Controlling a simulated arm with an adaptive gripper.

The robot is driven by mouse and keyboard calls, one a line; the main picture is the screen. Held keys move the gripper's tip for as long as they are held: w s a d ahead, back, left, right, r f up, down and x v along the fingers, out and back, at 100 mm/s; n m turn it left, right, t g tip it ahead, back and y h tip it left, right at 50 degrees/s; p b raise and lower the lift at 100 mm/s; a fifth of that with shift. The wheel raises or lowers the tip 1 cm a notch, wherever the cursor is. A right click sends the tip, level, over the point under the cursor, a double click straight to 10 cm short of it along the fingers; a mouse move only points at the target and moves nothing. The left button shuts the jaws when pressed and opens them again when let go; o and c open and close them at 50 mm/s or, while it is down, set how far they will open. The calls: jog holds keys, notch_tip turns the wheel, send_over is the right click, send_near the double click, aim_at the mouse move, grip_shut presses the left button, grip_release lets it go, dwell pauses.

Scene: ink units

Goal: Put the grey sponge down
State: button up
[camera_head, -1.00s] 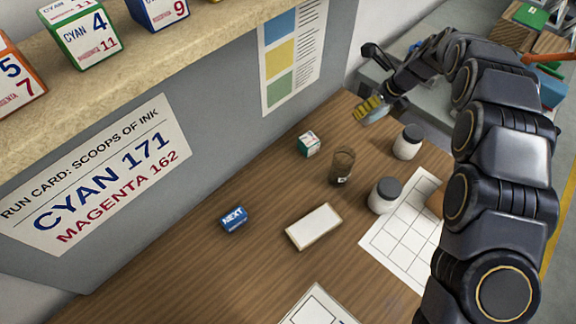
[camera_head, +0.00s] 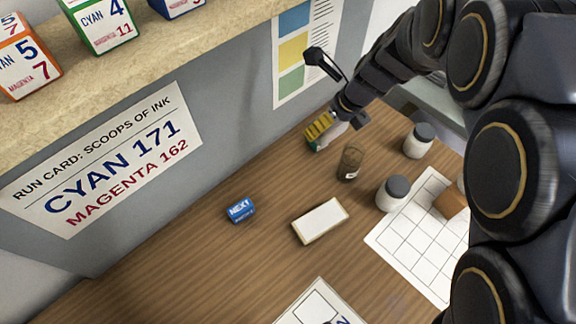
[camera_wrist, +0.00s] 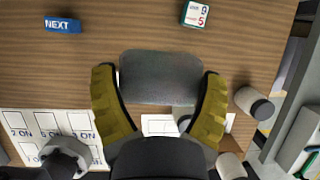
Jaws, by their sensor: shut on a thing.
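The grey sponge (camera_wrist: 160,78) is a flat dark-grey block in the wrist view. It sits between the two yellow ribbed fingers of my gripper (camera_wrist: 160,72), which are shut on its sides. In the head view my gripper (camera_head: 321,129) is over the back of the wooden table (camera_head: 190,270), near the grey partition. There the sponge is mostly hidden by the fingers, and I cannot tell its height above the table.
A dark cup (camera_head: 350,163) and two lidded jars (camera_head: 418,141) (camera_head: 393,193) stand right of my gripper. A white-and-green cube (camera_wrist: 196,13) is close by. A blue NEXT block (camera_head: 240,209) and a pale slab (camera_head: 320,221) lie nearer. Table left of them is bare.

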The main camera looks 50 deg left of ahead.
jog(key=s+d, duration=0.4)
jog(key=s, duration=0.7)
send_over(284, 164)
jog(key=d, duration=0.2)
jog(key=shift+n, duration=0.4)
notch_tip(284, 164, down, 15)
jog(key=shift+s+a+f, duration=0.1)
jog(key=shift+f, duration=0.05)
jog(key=shift+a+f, duration=0.2)
jog(key=shift+f, duration=1.6)
